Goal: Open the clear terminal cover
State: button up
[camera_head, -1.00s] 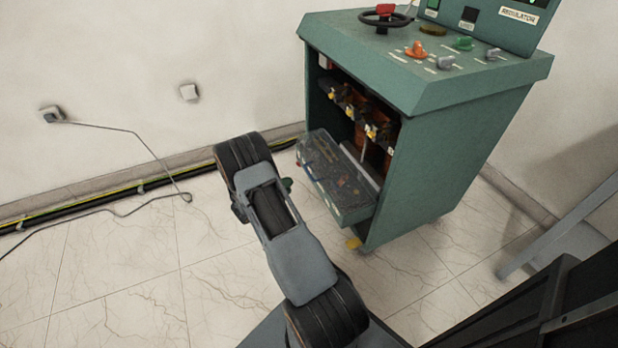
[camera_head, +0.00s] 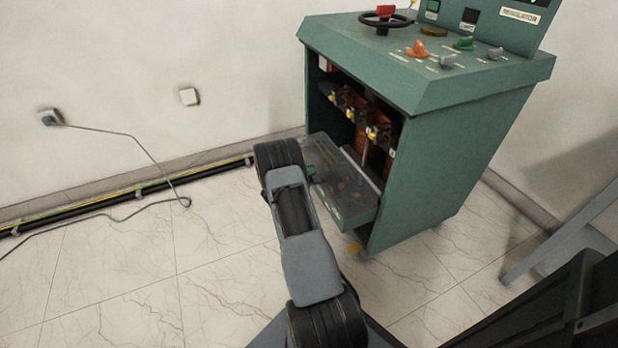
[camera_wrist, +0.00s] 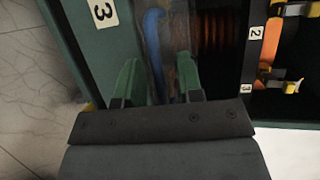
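The clear terminal cover (camera_head: 345,190) is a see-through panel at the low front of the green cabinet. It stands tilted outward from the opening, and coloured parts show through it. My gripper (camera_wrist: 158,62) has two green fingers standing apart in the wrist view. A blue strip (camera_wrist: 154,38) and a murky, see-through strip (camera_wrist: 182,45) show in the gap between or beyond them. I cannot tell whether the fingers touch the cover. In the head view, my arm hides most of the gripper at the cover's left end.
The green cabinet (camera_head: 440,160) has a knob-covered top and a handwheel (camera_head: 383,20). Inside are terminals with yellow parts (camera_head: 350,105), and orange coils (camera_wrist: 215,30) show in the wrist view. A cable (camera_head: 110,215) crosses the floor at left. Tiled floor (camera_head: 130,270) there is mostly clear.

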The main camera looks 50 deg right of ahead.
grip_shut()
dwell(0.4)
